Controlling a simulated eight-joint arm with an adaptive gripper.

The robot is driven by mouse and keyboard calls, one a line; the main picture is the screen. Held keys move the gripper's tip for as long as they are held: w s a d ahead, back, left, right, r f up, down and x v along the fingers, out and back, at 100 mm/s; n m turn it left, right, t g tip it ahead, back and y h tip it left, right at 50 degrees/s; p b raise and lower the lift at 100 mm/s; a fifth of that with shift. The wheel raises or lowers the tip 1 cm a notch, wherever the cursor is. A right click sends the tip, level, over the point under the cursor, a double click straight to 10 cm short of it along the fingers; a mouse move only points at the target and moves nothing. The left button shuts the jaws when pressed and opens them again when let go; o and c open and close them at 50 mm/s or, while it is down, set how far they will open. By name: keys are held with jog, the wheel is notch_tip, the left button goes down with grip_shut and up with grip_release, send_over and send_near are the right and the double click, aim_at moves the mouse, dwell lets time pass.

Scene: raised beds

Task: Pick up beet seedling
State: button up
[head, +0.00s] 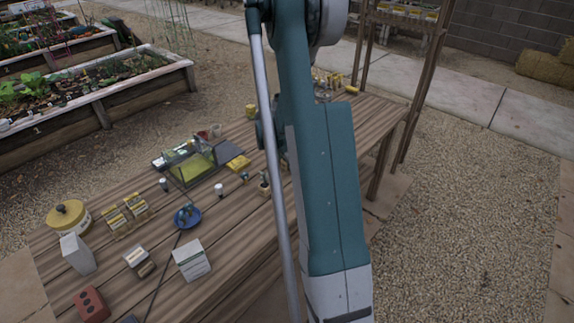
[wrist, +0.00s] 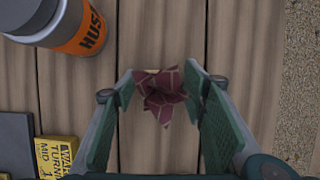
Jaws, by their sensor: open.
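A small plant with dark red, pale-veined leaves (wrist: 163,92), which looks like the beet seedling, shows in the wrist view. It stands over the wooden tabletop, between the fingers of my gripper (wrist: 162,98). My gripper is open, with a green pad on each side of the leaves. The leaves come close to both fingertips, and I cannot tell whether they touch. The seedling's base is hidden under its leaves. In the head view my arm covers part of the table, and I cannot make out the gripper or the seedling there.
In the wrist view, a grey container with an orange label (wrist: 75,25) lies at upper left and a yellow packet (wrist: 57,155) at lower left. In the head view, the wooden table (head: 225,235) holds a blue dish (head: 187,217), a white carton (head: 191,260) and a red brick (head: 91,305).

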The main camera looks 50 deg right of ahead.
dwell(0.4)
jog(key=c, duration=1)
jog(key=shift+r, duration=0.15)
jog(key=shift+r+p, duration=0.7)
jog(key=shift+r, duration=4.15)
